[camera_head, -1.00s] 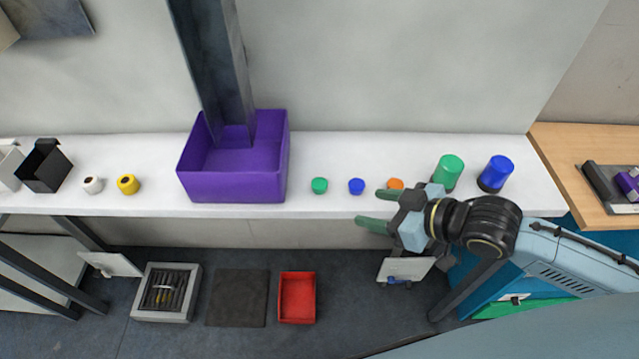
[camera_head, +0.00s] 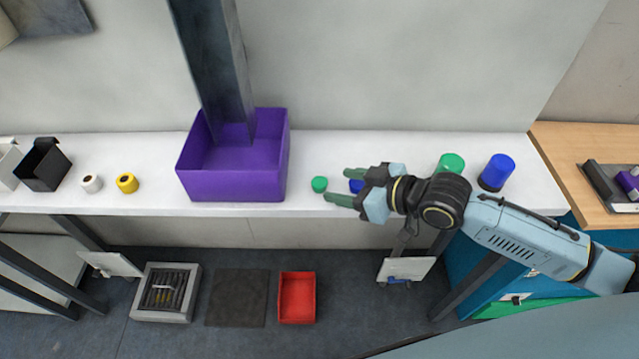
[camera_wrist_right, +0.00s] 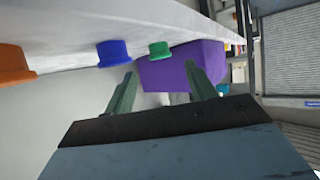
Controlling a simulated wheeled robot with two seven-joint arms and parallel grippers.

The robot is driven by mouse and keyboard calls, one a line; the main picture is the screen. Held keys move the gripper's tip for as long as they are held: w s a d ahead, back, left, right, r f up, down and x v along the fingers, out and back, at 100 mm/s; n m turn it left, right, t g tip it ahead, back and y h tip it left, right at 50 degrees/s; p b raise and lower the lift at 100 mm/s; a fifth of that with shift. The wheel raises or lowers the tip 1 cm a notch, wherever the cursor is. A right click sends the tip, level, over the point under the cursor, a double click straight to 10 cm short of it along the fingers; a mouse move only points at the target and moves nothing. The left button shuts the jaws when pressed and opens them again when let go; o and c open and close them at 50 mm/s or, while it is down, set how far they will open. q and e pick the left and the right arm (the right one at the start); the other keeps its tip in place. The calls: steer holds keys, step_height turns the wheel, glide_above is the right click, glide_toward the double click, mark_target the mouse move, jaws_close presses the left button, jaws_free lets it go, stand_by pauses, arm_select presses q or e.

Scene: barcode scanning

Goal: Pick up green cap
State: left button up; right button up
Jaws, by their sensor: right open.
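The small green cap (camera_head: 319,184) stands on the white table, right of the purple bin. It also shows in the right wrist view (camera_wrist_right: 159,48), just beyond my fingers and against the purple bin. My right gripper (camera_head: 337,187) is open and empty, with its green fingers pointing left toward the green cap and a short gap between them. In the right wrist view its two fingers (camera_wrist_right: 160,84) stand apart. A blue cap (camera_head: 356,186) is partly hidden behind the right gripper. My left gripper is not in view.
The purple bin (camera_head: 232,187) stands left of the green cap, with a dark post rising from it. A larger green cylinder (camera_head: 451,163) and a blue one (camera_head: 497,172) stand behind my right arm. An orange cap (camera_wrist_right: 14,63) shows in the wrist view.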

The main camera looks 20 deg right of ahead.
mark_target(326, 186)
steer(key=x, duration=0.4)
steer(key=shift+w+a+f, duration=0.1)
steer(key=shift+a+f, duration=0.1)
steer(key=shift+f, duration=0.25)
steer(key=c, duration=1.1)
